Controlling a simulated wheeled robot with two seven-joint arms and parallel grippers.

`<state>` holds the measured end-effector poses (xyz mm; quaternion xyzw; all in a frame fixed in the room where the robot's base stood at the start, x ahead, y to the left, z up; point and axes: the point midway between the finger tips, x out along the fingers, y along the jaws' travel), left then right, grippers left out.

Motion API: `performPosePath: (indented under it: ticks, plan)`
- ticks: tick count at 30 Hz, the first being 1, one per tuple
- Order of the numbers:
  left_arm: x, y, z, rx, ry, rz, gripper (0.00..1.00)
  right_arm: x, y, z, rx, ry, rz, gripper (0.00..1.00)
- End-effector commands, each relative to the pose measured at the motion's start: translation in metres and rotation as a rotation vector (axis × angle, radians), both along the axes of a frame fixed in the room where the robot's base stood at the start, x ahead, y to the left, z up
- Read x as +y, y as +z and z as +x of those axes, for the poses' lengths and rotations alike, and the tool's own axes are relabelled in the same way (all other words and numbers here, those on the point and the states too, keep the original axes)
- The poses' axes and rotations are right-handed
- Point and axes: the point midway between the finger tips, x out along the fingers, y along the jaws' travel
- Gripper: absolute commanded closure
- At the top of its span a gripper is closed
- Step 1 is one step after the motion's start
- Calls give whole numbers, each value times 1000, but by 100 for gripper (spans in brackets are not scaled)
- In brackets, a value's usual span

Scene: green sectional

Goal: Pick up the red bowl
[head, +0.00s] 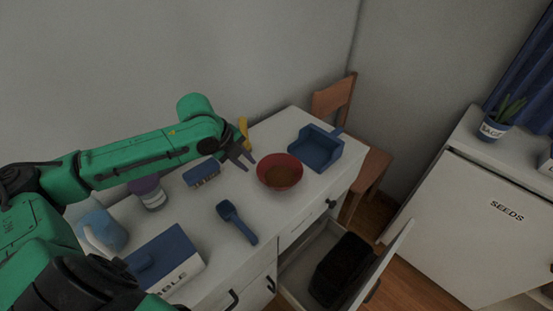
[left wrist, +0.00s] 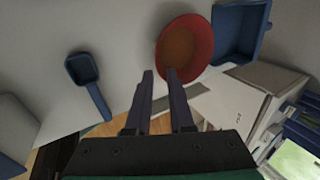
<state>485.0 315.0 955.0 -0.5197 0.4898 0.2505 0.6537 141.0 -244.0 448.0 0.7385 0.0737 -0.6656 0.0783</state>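The red bowl (head: 279,171) stands upright on the white cabinet top, with a brownish inside. In the left wrist view the bowl (left wrist: 186,48) lies just beyond the fingertips. My left gripper (head: 245,160) is open and empty, just left of the bowl and above the cabinet top. In the left wrist view its two fingers (left wrist: 160,76) are spread, with the right fingertip overlapping the bowl's rim in the picture. I cannot tell whether it touches. My right gripper is not in view.
A blue dustpan (head: 318,148) stands right of the bowl. A blue scoop (head: 236,220), a blue brush (head: 201,173), a purple jar (head: 148,191), a blue-lidded box (head: 165,262) and a jug (head: 101,232) share the white cabinet top (head: 205,215). An open drawer (head: 318,262) sticks out below.

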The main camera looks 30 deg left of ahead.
Motion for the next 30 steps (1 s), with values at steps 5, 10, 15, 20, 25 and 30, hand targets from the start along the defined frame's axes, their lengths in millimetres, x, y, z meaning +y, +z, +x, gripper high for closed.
performPosePath:
  ticks: [5,10,15,20,25,30]
  plan:
    - [-8,-21,10,-1,-6,-9,79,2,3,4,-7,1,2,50]
    - [-15,-63,28,2,-4,-7,79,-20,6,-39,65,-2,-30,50]
    - [-18,-85,38,1,-3,-3,79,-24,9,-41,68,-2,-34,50]
    - [-19,-110,50,4,-3,-4,79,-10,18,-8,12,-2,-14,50]
    - [-22,-130,58,1,-4,0,79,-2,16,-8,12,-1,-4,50]
    - [-22,-131,58,1,-4,1,79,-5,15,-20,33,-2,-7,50]
